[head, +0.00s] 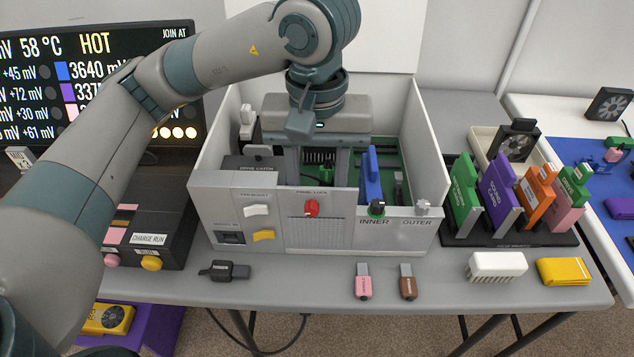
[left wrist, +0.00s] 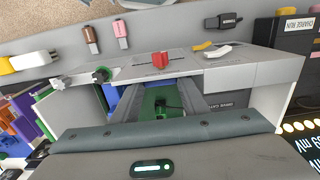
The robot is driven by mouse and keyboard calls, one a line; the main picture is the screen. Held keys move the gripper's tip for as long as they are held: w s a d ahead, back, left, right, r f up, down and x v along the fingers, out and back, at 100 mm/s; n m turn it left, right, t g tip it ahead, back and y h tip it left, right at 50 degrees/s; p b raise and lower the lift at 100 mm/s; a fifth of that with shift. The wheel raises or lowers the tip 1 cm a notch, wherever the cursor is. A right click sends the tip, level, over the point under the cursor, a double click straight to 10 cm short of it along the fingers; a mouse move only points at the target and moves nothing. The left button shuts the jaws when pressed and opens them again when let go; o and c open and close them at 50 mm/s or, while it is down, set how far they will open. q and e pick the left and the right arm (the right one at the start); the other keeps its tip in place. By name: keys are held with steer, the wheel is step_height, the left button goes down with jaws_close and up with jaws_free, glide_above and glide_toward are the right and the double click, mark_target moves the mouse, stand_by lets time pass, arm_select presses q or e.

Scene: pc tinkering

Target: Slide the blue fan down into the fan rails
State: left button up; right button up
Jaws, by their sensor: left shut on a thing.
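My left gripper (head: 318,178) reaches down into the open grey PC case (head: 205,205), its two fingers wide apart. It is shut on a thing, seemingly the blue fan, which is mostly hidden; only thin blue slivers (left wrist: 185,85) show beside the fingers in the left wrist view. The green board and a dark cable show between the fingers (left wrist: 157,100). The fan rails cannot be made out behind the gripper. An upright blue piece (head: 372,180) stands in the case, right of the gripper. My right gripper is not in view.
The case front carries a red knob (head: 311,207) and white and yellow levers. Several colored cards (head: 465,195) and a dark fan (head: 516,145) stand at the right. Small sticks, a white block (head: 497,266) and a yellow block lie in front. The case walls close in the gripper.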

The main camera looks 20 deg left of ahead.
arm_select(q)
steer(key=shift+f, duration=0.15)
steer(key=o, duration=1.3)
steer(key=shift+r+p, duration=1.1)
steer(key=shift+r, duration=1.5)
step_height(320, 180, up, 17)
steer(key=p, duration=0.1)
steer(key=shift+r, duration=0.2)
